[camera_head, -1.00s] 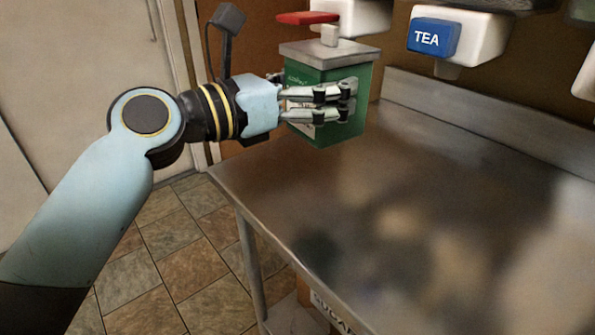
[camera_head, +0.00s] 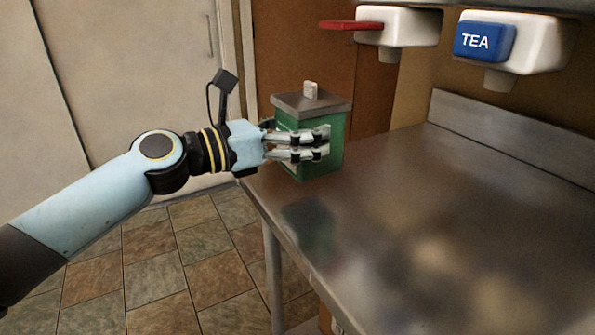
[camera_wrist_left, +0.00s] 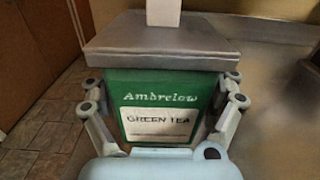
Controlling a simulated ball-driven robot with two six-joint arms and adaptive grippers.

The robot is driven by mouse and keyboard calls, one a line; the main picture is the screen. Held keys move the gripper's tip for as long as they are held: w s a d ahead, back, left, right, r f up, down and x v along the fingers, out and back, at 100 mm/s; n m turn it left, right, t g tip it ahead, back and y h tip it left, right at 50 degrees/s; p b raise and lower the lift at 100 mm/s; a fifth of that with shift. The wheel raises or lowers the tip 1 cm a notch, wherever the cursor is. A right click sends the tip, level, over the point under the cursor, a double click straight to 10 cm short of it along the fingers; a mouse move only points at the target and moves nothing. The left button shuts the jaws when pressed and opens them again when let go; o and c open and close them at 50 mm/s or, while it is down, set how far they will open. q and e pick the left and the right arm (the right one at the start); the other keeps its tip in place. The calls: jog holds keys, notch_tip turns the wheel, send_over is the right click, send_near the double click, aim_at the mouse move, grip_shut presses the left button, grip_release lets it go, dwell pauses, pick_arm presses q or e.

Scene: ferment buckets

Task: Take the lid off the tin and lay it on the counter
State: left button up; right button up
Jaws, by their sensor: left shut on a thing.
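The green tin (camera_head: 332,157) is upright at the far left corner of the steel counter (camera_head: 400,200). Its grey lid (camera_head: 311,103), with a pale knob on top, is on the tin. In the left wrist view the tin (camera_wrist_left: 160,103) has a "GREEN TEA" label, and the lid (camera_wrist_left: 160,42) sits above my fingers. My left gripper (camera_head: 322,143) is shut on the tin's body from both sides, below the lid. The tin's base appears at the counter's surface; whether it touches I cannot tell. My right gripper is not in view.
A white dispenser with a red lever (camera_head: 405,28) and one with a blue "TEA" front (camera_head: 520,45) hang above the counter's back. The counter's front and middle are clear. Tiled floor (camera_head: 190,250) lies left of the counter edge.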

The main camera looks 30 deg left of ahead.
pick_arm(q)
jog(key=shift+w+a+f, duration=0.4)
jog(key=shift+a+f, duration=0.15)
jog(key=shift+a, duration=0.15)
jog(key=shift+f+b, duration=1.25)
jog(key=shift+f, duration=0.6)
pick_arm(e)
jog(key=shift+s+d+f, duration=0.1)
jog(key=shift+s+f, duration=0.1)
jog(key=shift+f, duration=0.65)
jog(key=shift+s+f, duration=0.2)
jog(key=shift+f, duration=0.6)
pick_arm(q)
jog(key=shift+f, duration=0.2)
jog(key=o, duration=1.5)
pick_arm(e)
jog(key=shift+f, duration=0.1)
pick_arm(q)
jog(key=shift+r, duration=0.1)
